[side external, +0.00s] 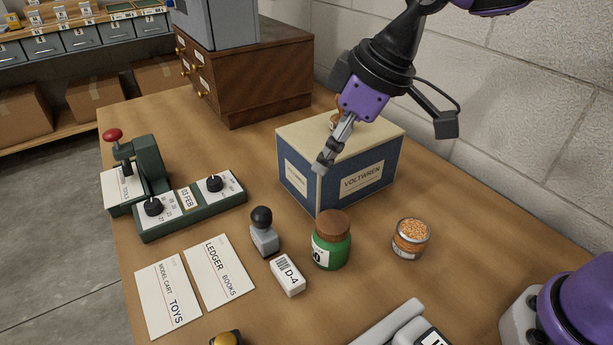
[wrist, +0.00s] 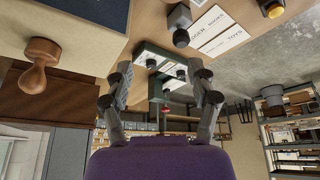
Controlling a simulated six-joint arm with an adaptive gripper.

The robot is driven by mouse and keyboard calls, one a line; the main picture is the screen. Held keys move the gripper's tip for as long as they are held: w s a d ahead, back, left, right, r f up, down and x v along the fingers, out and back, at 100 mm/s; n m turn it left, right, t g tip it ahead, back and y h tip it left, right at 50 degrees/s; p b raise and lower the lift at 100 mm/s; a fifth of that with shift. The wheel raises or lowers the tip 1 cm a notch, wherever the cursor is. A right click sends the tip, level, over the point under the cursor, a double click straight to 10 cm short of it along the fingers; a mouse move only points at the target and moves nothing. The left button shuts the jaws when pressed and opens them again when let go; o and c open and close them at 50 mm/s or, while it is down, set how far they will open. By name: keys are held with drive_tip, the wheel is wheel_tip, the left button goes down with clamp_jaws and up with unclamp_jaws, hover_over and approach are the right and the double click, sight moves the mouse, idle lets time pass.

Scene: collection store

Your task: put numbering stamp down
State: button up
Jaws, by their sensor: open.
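The numbering stamp, which I take to be the grey stamp with a round black knob (side external: 264,241), stands upright on the table beside a white D-4 block (side external: 288,275). In the wrist view the stamp (wrist: 181,28) shows near the top, apart from my fingers. My gripper (side external: 327,160) is in front of and over the blue VOLTWREN box (side external: 358,186), up and right of the stamp. In the wrist view my gripper (wrist: 160,92) has its fingers wide apart with nothing held between them.
A wooden-handled stamp (wrist: 39,62) sits on the box lid, partly hidden by my gripper in the side view. A green jar (side external: 331,248) and an orange-filled jar (side external: 411,240) stand nearby. Two label cards (side external: 219,272), a green dial unit (side external: 190,208) and a red-knobbed press (side external: 140,165) lie left.

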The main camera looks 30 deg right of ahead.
drive_tip(key=s+d+m+t+h, duration=0.1)
drive_tip(key=s+d+m+h, duration=0.1)
drive_tip(key=s+d+m, duration=0.5)
drive_tip(key=s+d, duration=0.4)
drive_tip(key=d, duration=0.4)
drive_tip(key=shift+s+d+f+t+h, duration=0.15)
drive_tip(key=shift+s+f+t+h, duration=0.15)
drive_tip(key=shift+t+h, duration=0.1)
